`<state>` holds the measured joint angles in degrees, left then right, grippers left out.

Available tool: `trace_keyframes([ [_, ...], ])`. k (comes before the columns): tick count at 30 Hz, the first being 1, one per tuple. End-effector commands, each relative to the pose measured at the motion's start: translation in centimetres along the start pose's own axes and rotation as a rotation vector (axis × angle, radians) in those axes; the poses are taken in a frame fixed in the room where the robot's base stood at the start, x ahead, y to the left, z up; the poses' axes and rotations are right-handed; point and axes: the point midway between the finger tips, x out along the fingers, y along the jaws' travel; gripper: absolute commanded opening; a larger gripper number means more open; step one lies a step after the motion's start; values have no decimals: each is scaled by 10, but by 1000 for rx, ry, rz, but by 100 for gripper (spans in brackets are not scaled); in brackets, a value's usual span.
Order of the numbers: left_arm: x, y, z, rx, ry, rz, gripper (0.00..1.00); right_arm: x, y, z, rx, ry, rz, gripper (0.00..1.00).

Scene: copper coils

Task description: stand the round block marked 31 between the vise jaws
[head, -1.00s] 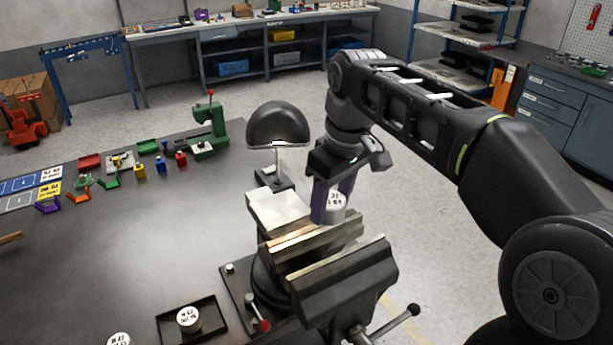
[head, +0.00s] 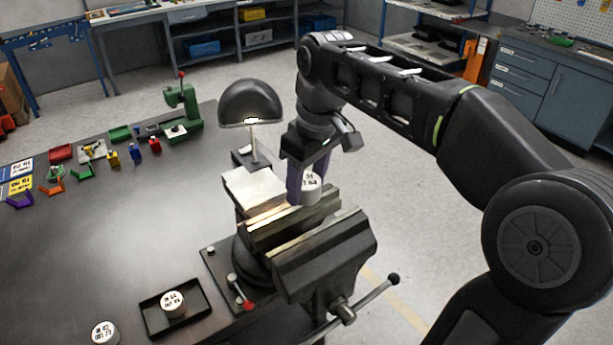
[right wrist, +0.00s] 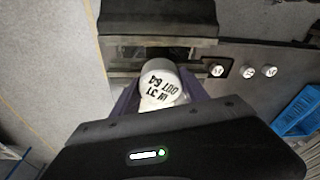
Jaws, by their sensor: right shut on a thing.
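The round block marked 31 (head: 311,184) is a pale cylinder with black writing on its end. My right gripper (head: 303,190) is shut on it, with a finger on either side, as the right wrist view also shows (right wrist: 160,86). In the head view the block appears at the right end of the vise's back jaw (head: 268,232), with its lower part close to the jaw's top edge; whether they touch I cannot tell. The front jaw (head: 325,240) stands apart, with a gap between the jaws. The jaw (right wrist: 155,22) also shows in the right wrist view. My left gripper is out of view.
A dark tray (head: 150,322) holds another round block (head: 173,304), and one more (head: 105,333) stands beside it. A domed lamp (head: 250,103) stands behind the vise. The vise handle (head: 368,299) sticks out rightward. Small coloured parts lie far left; the middle tabletop is clear.

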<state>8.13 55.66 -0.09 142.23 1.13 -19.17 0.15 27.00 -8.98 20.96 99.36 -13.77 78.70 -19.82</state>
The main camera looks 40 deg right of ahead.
Motion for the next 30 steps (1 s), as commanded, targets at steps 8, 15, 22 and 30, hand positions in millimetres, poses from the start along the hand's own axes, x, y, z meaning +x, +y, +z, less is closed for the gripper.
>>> trace_keyframes([
  [8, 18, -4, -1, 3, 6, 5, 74, 24, 0, 4, 0, -2, 1, 1],
  [15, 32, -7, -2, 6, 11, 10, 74, 43, 0, 6, 0, 0, 1, 1],
  [22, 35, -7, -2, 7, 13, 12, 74, 48, 0, 7, 0, 0, 1, 1],
  [30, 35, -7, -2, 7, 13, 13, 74, 48, 0, 7, -1, 0, 1, 1],
])
